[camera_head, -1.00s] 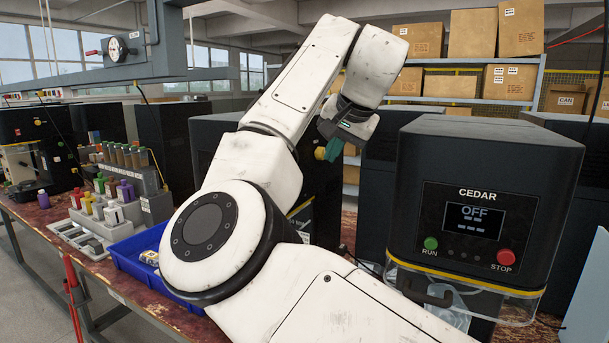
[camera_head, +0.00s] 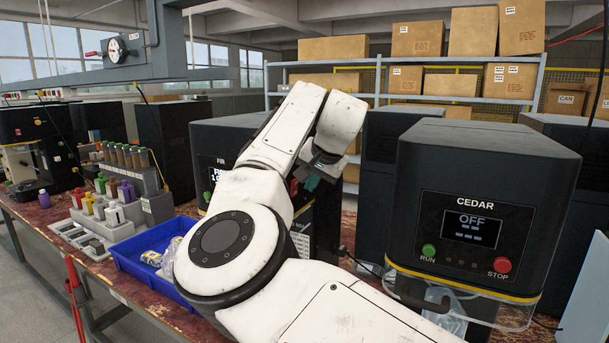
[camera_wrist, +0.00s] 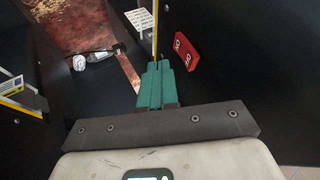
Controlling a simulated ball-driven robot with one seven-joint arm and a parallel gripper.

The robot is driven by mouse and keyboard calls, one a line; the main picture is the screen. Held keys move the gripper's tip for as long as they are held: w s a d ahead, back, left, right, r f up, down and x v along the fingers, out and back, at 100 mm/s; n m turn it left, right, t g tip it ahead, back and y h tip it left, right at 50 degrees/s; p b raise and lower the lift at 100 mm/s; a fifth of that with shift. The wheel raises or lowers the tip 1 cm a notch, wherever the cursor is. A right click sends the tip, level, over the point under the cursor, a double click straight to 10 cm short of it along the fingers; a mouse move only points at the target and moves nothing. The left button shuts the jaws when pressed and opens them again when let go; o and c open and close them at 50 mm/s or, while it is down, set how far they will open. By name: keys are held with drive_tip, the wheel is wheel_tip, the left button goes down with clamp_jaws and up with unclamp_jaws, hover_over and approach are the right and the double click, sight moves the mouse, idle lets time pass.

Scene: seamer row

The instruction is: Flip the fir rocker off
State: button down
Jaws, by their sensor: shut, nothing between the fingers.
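The FIR machine (camera_head: 228,130) is a dark cabinet behind my arm in the head view. Its screen (camera_head: 214,174) is lit and partly covered by the arm, so I cannot read all of it. In the wrist view a red rocker (camera_wrist: 185,52) with white marks sits on a dark panel, just right of my gripper's fingertips. Which way it is tipped I cannot tell. My gripper (camera_wrist: 158,68) has teal fingers pressed together with nothing between them, and appears apart from the rocker. In the head view my gripper (camera_head: 312,182) is beside the FIR machine's right side.
The CEDAR machine (camera_head: 480,210) stands at the right with its screen reading OFF. A blue bin (camera_head: 140,255) with small items is on the worn red bench at the left. Colored bottles (camera_head: 112,190) stand beside it. A white label plate (camera_wrist: 140,24) shows near the rocker.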

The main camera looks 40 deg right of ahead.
drive_tip(key=shift+w+a+r, duration=0.1)
drive_tip(key=shift+w+a, duration=0.1)
drive_tip(key=shift+w, duration=0.3)
drive_tip(key=shift+w+a+r, duration=0.1)
drive_tip(key=shift+w+a, duration=0.1)
drive_tip(key=shift+w, duration=0.3)
drive_tip(key=shift+p, duration=0.35)
drive_tip(key=shift+w+r+p, duration=0.25)
drive_tip(key=shift+r+p, duration=0.1)
drive_tip(key=shift+p, duration=0.65)
drive_tip(key=shift+f+g, duration=0.25)
drive_tip(key=shift+g, duration=0.05)
drive_tip(key=shift+r+p, duration=0.75)
drive_tip(key=shift+r, duration=0.05)
